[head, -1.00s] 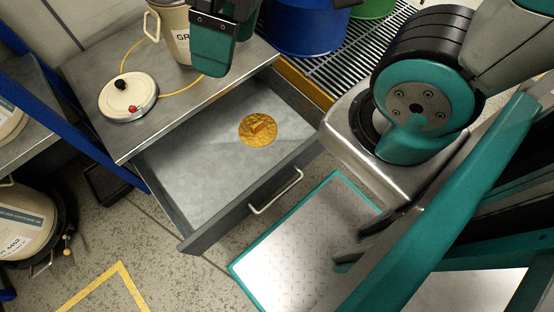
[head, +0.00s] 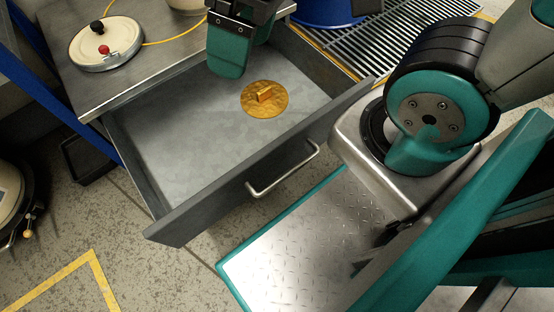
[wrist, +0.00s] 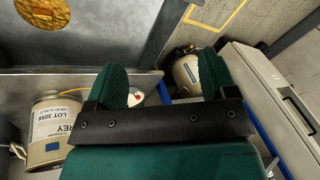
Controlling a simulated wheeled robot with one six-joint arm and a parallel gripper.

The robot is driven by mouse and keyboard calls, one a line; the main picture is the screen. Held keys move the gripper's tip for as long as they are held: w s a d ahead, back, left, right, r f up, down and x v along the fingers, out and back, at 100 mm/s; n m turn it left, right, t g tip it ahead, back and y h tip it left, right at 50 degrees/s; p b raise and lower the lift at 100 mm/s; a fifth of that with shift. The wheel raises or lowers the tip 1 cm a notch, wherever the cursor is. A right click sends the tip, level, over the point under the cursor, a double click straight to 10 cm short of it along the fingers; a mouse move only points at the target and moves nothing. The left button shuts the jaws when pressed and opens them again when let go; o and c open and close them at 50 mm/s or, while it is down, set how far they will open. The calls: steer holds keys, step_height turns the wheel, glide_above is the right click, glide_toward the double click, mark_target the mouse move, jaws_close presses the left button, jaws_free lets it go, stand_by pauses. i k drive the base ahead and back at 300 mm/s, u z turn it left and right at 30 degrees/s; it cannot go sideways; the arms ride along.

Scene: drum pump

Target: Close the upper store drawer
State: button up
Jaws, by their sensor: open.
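The upper store drawer (head: 190,135) is pulled well out of its steel-topped cabinet. Its dark front panel carries a pale bar handle (head: 284,172). My gripper (head: 232,50) appears over the back of the drawer in the head view, apart from the handle. In the wrist view my gripper (wrist: 162,80) has its two teal fingers wide apart with nothing between them. Its height above the drawer is hard to tell.
A cream lid with black and red knobs (head: 105,45) sits on the cabinet top, with a yellow cord. A labelled can (wrist: 52,130) shows in the wrist view. Bare floor (head: 150,265) shows before the drawer front.

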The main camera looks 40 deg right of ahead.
mark_target(188, 144)
steer(key=z, duration=1.35)
steer(key=k, duration=1.1)
steer(key=u, duration=1.3)
